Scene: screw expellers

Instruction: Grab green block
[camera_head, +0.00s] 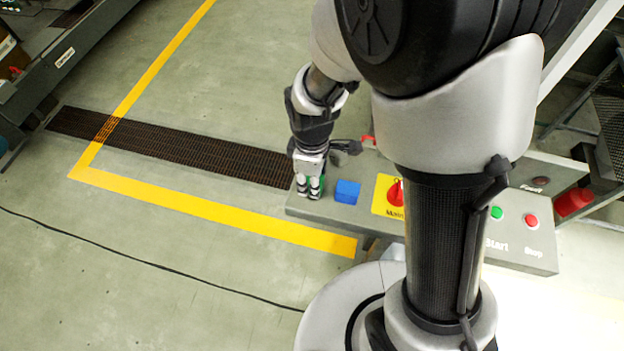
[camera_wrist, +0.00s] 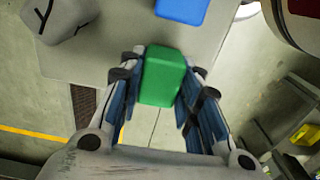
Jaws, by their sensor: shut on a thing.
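The green block (camera_wrist: 163,76) sits between the two fingers of my gripper (camera_wrist: 158,95) in the wrist view, with both fingers closed against its sides. In the head view my gripper (camera_head: 310,188) points down at the left end of the grey control panel, and only a sliver of green shows beside the fingers. The gripper hides most of the block there. I cannot tell whether the block touches the panel or is lifted off it.
A blue block (camera_head: 347,192) lies on the grey panel (camera_head: 376,222) just right of my gripper. Further right are a red rotary switch (camera_head: 396,193) on a yellow plate, a green button (camera_head: 496,213) and a red button (camera_head: 531,221). Open floor (camera_head: 120,260) lies left.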

